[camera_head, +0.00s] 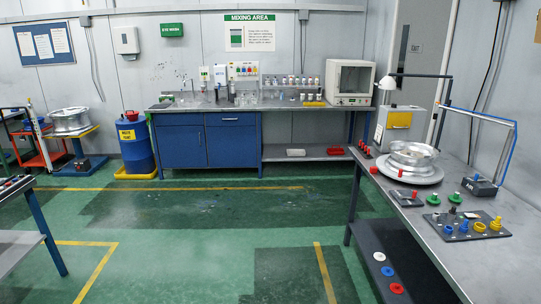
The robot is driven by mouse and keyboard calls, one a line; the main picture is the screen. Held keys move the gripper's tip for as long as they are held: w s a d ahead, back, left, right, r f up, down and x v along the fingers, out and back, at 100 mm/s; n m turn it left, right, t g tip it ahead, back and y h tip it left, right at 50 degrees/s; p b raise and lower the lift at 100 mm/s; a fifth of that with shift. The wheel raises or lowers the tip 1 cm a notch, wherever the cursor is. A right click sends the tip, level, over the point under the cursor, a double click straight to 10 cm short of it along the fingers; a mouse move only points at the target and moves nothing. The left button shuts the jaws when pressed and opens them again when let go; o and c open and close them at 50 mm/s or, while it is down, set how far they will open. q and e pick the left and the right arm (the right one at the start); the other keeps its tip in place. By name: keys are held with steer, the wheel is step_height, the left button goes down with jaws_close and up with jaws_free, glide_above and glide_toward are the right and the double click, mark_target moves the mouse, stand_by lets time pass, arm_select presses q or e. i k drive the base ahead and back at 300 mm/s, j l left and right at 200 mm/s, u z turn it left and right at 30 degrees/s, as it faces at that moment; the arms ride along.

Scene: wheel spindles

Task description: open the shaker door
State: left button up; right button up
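A white box-shaped machine (350,82), which looks like the shaker, stands at the right end of the mixing bench against the back wall. Its front has a large dark window that looks like its door, and this appears shut. A darker strip runs along the front below the window. Any handle is too small to make out. Neither of my grippers is in view.
The blue-fronted mixing bench (232,119) holds bottles and cups left of the machine. A grey table (440,222) with a wheel (413,155) and colored parts stands at right. A blue barrel (136,145) stands left. The green floor (200,210) between is clear.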

mark_target(338, 69)
steer(key=i+z, duration=0.35)
steer(key=i, duration=4.65)
